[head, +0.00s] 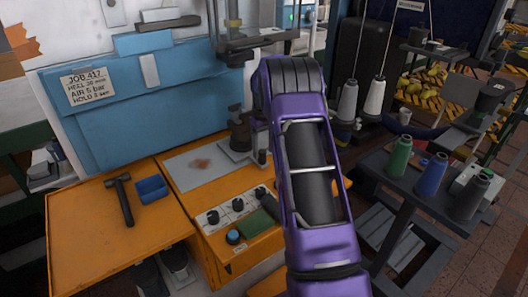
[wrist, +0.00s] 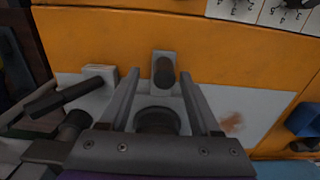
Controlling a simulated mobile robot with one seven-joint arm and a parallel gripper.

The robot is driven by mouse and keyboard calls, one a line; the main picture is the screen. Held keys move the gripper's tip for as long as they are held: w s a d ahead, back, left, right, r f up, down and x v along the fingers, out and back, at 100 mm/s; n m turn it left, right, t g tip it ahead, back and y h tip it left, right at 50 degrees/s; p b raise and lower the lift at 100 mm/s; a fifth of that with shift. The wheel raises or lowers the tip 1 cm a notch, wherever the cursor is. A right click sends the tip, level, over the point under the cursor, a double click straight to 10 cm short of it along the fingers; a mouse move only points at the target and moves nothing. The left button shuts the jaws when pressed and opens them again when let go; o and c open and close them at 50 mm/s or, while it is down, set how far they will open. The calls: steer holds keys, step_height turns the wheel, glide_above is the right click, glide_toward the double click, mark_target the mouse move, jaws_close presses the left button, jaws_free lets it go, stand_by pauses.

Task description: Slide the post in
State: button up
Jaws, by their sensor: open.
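In the wrist view my gripper (wrist: 160,77) is open, with its two grey fingers apart. A dark round post-like part (wrist: 155,120) shows low between the fingers, near the palm. A grey block with a dark cylinder (wrist: 164,71) lies just beyond, between the fingertips. I cannot tell which of these is the post, or whether the fingers touch either. In the head view a dark upright cylinder (head: 240,131) stands on a grey base at the plate's far right corner. My purple arm hides the gripper there.
Another dark cylinder (wrist: 78,94) juts from a pale block at left in the wrist view. The stained metal plate (head: 190,173) is largely bare. A hammer (head: 120,198), blue bin (head: 152,188) and dial panel (head: 236,207) share the orange bench. Thread cones (head: 400,156) stand at right.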

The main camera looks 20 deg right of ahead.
step_height(320, 180, up, 6)
steer(key=shift+f, duration=0.1)
stand_by(0.5)
